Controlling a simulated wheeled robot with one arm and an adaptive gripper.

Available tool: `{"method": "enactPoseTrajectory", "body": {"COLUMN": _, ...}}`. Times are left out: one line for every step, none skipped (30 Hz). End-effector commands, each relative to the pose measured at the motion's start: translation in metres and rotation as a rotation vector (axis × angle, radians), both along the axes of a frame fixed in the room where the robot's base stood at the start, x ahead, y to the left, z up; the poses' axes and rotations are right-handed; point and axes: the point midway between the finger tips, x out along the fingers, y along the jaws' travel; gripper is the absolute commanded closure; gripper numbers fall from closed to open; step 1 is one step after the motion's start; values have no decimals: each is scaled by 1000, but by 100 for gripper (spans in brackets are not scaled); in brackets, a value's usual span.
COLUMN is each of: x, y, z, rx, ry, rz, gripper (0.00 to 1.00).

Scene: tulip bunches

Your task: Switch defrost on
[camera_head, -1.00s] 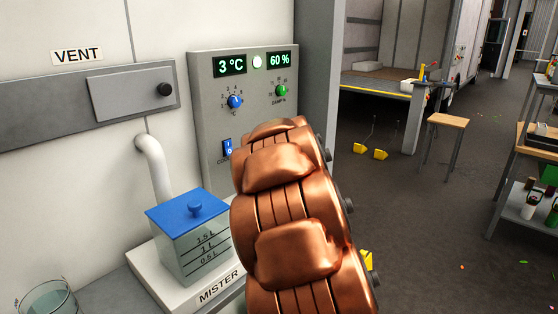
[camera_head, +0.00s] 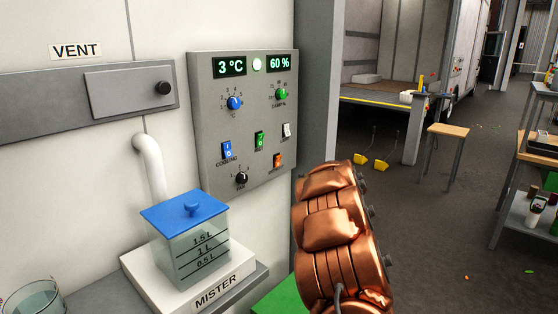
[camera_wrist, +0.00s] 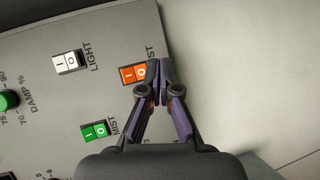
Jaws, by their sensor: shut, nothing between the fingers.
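The orange rocker switch (camera_head: 278,160) sits at the lower right of the grey control panel (camera_head: 205,130). In the wrist view the orange switch (camera_wrist: 131,74) is marked I and O, and its label is partly covered, with only "ST" showing. I cannot tell which side is pressed. My gripper (camera_wrist: 159,72) is shut and empty, with its tips beside the O end of the orange switch. Contact cannot be told. In the head view my copper arm stands right of and below the panel, and the fingers are not clear there.
A green MIST switch (camera_wrist: 94,131) and a white LIGHT switch (camera_wrist: 67,62) are close by. The panel also holds a blue COOLING switch (camera_head: 227,149) and several knobs. A mister tank (camera_head: 190,245) with a blue lid stands below left.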

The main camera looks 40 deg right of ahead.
Motion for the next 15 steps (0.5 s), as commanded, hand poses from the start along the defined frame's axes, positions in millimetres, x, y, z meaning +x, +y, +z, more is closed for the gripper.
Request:
{"method": "enactPoseTrajectory", "body": {"x": 0, "y": 0, "z": 0, "rx": 0, "ry": 0, "rz": 0, "gripper": 100}}
{"method": "enactPoseTrajectory", "body": {"x": 0, "y": 0, "z": 0, "rx": 0, "ry": 0, "rz": 0, "gripper": 100}}
{"method": "enactPoseTrajectory", "body": {"x": 0, "y": 0, "z": 0, "rx": 0, "ry": 0, "rz": -1, "gripper": 100}}
{"method": "enactPoseTrajectory", "body": {"x": 0, "y": 0, "z": 0, "rx": 1, "ry": 0, "rz": -1, "gripper": 100}}
{"method": "enactPoseTrajectory", "body": {"x": 1, "y": 0, "z": 0, "rx": 0, "ry": 0, "rz": -1, "gripper": 100}}
{"method": "enactPoseTrajectory", "body": {"x": 2, "y": 0, "z": 1, "rx": 1, "ry": 1, "rz": -1, "gripper": 100}}
{"method": "enactPoseTrajectory", "body": {"x": 2, "y": 0, "z": 1, "rx": 0, "ry": 1, "rz": -1, "gripper": 100}}
{"method": "enactPoseTrajectory", "body": {"x": 3, "y": 0, "z": 2, "rx": 0, "ry": 1, "rz": -1, "gripper": 100}}
{"method": "enactPoseTrajectory", "body": {"x": 5, "y": 0, "z": 3, "rx": 0, "ry": 1, "rz": -1, "gripper": 100}}
{"method": "enactPoseTrajectory", "body": {"x": 6, "y": 0, "z": 3, "rx": 0, "ry": 1, "rz": -1, "gripper": 100}}
{"method": "enactPoseTrajectory", "body": {"x": 8, "y": 0, "z": 4, "rx": 0, "ry": 1, "rz": -2, "gripper": 100}}
{"method": "enactPoseTrajectory", "body": {"x": 11, "y": 1, "z": 5, "rx": 0, "ry": 1, "rz": -2, "gripper": 100}}
{"method": "enactPoseTrajectory", "body": {"x": 13, "y": 1, "z": 6, "rx": 0, "ry": 1, "rz": -1, "gripper": 100}}
{"method": "enactPoseTrajectory", "body": {"x": 16, "y": 1, "z": 8, "rx": 0, "ry": 1, "rz": -1, "gripper": 100}}
{"method": "enactPoseTrajectory", "body": {"x": 20, "y": 2, "z": 10, "rx": 0, "ry": 0, "rz": 0, "gripper": 100}}
